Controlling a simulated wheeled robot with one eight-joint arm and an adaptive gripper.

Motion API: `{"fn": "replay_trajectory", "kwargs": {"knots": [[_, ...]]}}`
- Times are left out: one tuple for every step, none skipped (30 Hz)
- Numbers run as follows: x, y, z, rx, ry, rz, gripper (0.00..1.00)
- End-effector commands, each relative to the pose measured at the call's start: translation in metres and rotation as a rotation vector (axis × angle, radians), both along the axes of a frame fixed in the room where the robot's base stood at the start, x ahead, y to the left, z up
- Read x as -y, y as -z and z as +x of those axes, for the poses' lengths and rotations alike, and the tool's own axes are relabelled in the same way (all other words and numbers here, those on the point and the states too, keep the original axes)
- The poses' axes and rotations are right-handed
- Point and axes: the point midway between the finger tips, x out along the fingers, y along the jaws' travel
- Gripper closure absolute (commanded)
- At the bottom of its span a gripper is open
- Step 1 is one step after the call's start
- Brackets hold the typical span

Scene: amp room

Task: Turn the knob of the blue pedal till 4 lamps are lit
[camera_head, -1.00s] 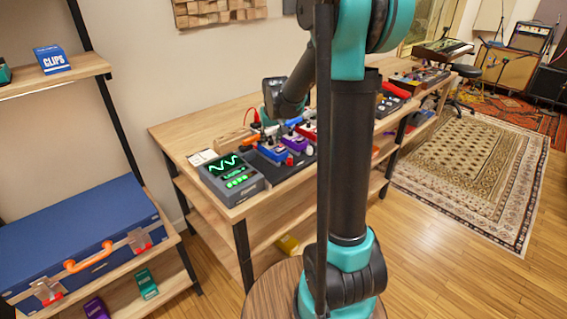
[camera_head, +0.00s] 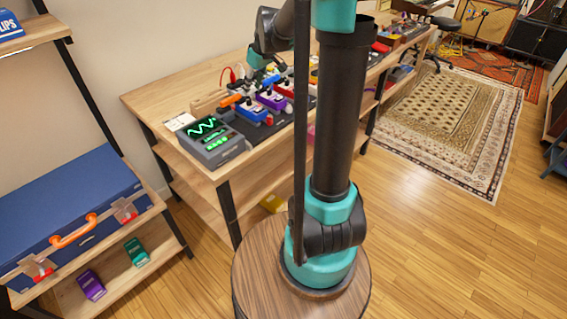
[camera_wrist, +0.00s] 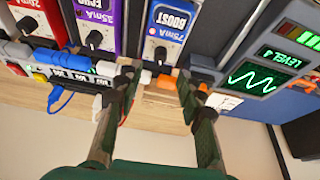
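The blue pedal (camera_wrist: 172,22), labelled BOOST, lies top centre in the wrist view, with its black knob (camera_wrist: 160,54) at its lower edge. My gripper (camera_wrist: 160,75) is open, with its two fingertips apart below the knob and nothing held between them. The blue pedal also shows in the head view (camera_head: 254,112), at the near end of the pedal row. A grey meter (camera_wrist: 268,72) at the right of the wrist view has a green wave screen and several lit bars; its LEVEL digit is hard to read. The meter also shows in the head view (camera_head: 212,141).
A purple pedal (camera_wrist: 100,15) and a red pedal (camera_wrist: 43,15) stand left of the blue one.

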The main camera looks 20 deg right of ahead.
Motion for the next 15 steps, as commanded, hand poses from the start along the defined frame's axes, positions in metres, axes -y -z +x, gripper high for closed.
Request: {"fn": "replay_trajectory", "kwargs": {"knots": [[0.002, -0.009, -0.003, 0.0, 0.001, 0.0, 0.62], [0.004, -0.014, -0.005, 0.0, 0.002, 0.0, 0.62], [0.005, -0.02, -0.008, 0.0, 0.002, 0.0, 0.62], [0.006, -0.026, -0.009, 0.0, 0.002, 0.0, 0.62], [0.007, -0.03, -0.011, 0.0, 0.001, 0.0, 0.62], [0.009, -0.037, -0.014, 0.0, 0.001, 0.0, 0.62], [0.01, -0.042, -0.015, 0.0, 0.001, 0.0, 0.62], [0.011, -0.047, -0.017, -0.001, 0.001, -0.001, 0.62], [0.012, -0.053, -0.019, -0.001, 0.001, -0.001, 0.62], [0.013, -0.059, -0.021, -0.001, 0.002, -0.001, 0.62], [0.014, -0.063, -0.023, -0.001, 0.002, -0.001, 0.62], [0.016, -0.069, -0.025, -0.001, 0.002, -0.001, 0.62], [0.017, -0.073, -0.027, -0.001, 0.002, -0.001, 0.62], [0.018, -0.078, -0.028, -0.001, 0.002, -0.001, 0.62], [0.019, -0.083, -0.03, -0.001, 0.002, -0.001, 0.62]]}}
